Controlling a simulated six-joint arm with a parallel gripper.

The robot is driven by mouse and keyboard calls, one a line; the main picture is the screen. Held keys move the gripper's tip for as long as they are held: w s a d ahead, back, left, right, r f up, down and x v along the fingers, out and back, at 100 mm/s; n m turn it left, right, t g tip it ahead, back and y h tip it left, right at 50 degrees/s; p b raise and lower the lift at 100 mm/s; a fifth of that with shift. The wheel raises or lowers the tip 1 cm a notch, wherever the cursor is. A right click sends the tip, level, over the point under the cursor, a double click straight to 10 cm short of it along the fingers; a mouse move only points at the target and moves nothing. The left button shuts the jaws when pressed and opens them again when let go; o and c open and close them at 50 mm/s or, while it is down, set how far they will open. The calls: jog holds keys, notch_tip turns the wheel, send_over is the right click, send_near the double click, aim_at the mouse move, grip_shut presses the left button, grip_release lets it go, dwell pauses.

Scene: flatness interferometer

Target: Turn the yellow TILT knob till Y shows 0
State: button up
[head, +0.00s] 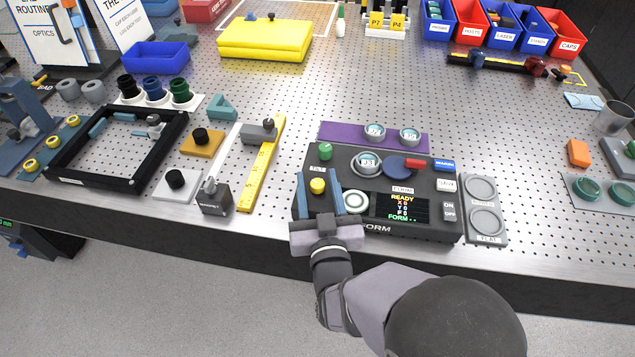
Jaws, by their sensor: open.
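The yellow knob (317,186) sits on the front left of a dark interferometer box (440,212). My gripper (317,178) is open over the box's front left corner. Its two blue fingers stand to the left and right of the yellow knob, with a visible gap on each side. I cannot tell how high the fingertips are above the panel. The box's display (403,207) shows READY, lines for X, Y and F, and FORM with dashes. The digits are too small to read surely. Any label by the yellow knob is hidden or unreadable.
A green knob (325,151) is just behind the yellow one. A round pale button (356,201) is close to the right finger. A yellow ruler (262,165) lies to the left.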

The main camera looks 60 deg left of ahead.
aim_at(318, 190)
jog(key=shift+b+v, duration=1)
jog(key=shift+v, duration=2.65)
